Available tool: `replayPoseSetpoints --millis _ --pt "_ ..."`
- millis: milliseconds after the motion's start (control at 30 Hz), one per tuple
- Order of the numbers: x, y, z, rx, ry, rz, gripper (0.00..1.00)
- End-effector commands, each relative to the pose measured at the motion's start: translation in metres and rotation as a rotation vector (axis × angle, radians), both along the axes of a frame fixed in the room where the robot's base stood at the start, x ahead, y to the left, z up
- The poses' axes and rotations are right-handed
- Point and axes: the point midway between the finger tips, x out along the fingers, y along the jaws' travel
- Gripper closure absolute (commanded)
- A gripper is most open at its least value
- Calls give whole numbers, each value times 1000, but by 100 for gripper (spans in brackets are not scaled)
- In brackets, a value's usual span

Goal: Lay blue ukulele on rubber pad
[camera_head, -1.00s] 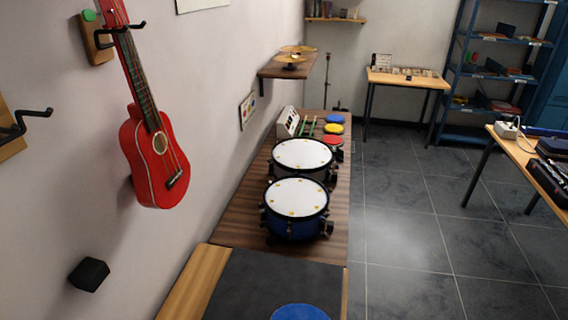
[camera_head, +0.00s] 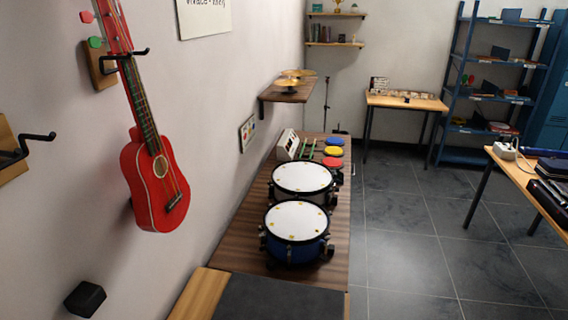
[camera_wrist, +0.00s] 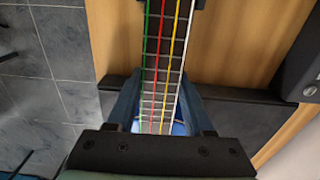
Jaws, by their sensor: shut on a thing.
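The blue ukulele shows in the wrist view as a dark fretboard (camera_wrist: 152,45) with green, red, yellow and white strings. A bit of its blue body shows low between the fingers. My gripper (camera_wrist: 160,102) is shut around the neck, one finger on each side. The dark rubber pad (camera_wrist: 245,112) lies on the wooden bench behind and below the neck; the neck hides part of it. The pad (camera_head: 278,300) also shows at the bottom of the head view, cut off by the frame. Whether the ukulele touches the pad I cannot tell. My gripper is outside the head view.
A red ukulele (camera_head: 156,180) hangs on the left wall, beside an empty wall hook (camera_head: 30,148). A black wall block (camera_head: 85,299) sits below. A blue drum (camera_head: 296,234) and a white-topped drum (camera_head: 302,180) stand beyond the pad. The tiled floor at right is clear.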

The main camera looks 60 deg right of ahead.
Motion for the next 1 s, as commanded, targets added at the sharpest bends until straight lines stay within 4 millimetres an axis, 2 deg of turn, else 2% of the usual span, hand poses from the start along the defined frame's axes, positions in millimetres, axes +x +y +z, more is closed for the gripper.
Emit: replayPoseSetpoints --millis 167,200,367,633,767,867,1000 --pt "0 0 0 1 0 0 100" --pt "0 0 0 1 0 0 43" --pt "0 0 0 1 0 0 14" --pt "-1 1 -1 5 4 0 13" --pt "-1 1 4 2 2 0 13" --pt "0 0 16 1 0 1 13" --pt "0 0 42 0 -2 1 13"
